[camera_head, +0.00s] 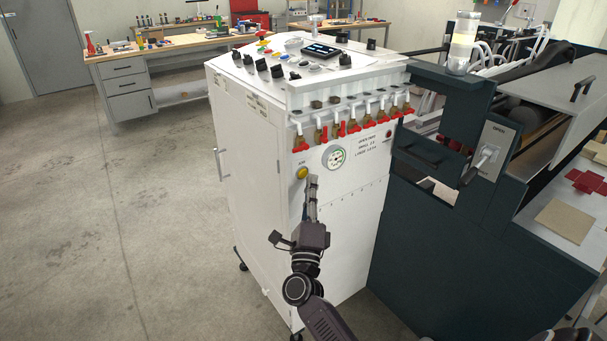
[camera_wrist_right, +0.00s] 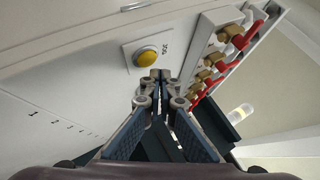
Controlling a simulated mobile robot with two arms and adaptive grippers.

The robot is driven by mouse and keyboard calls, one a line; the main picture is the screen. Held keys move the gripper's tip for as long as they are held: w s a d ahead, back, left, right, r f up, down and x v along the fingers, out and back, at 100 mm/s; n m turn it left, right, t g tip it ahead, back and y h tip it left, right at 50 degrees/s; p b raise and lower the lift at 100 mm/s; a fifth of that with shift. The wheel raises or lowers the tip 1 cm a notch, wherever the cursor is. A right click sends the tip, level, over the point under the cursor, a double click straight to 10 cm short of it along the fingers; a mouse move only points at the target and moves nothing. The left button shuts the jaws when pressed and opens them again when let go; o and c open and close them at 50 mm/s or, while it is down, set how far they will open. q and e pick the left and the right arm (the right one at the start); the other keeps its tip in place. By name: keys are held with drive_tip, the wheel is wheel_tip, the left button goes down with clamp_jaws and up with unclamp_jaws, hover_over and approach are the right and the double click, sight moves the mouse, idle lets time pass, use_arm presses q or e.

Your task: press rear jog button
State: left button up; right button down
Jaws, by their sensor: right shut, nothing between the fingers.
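The yellow round jog button (camera_head: 302,172) sits on a light plate on the front of the white control cabinet (camera_head: 345,235), left of the round gauge (camera_head: 336,157). It also shows in the right wrist view (camera_wrist_right: 147,58) with a small label beside it. My right gripper (camera_head: 312,182) is shut and empty, with its fingertips close to the button, just below and right of it in the head view. In the right wrist view the closed fingertips (camera_wrist_right: 160,80) point toward the panel beside the button. I cannot tell whether they touch the panel. My left gripper is not in view.
A row of red-handled brass valves (camera_head: 350,127) juts out above the gauge. Knobs and a small screen (camera_head: 321,50) are on the cabinet top. A dark machine (camera_head: 430,240) stands against the cabinet's right side. Open concrete floor (camera_head: 130,230) lies to the left.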

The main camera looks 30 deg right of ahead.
drive_tip(key=s, duration=0.1)
drive_tip(key=s+p, duration=0.1)
drive_tip(key=s, duration=0.2)
drive_tip(key=shift+s+d, duration=0.25)
drive_tip(key=shift+s, duration=0.15)
idle(0.5)
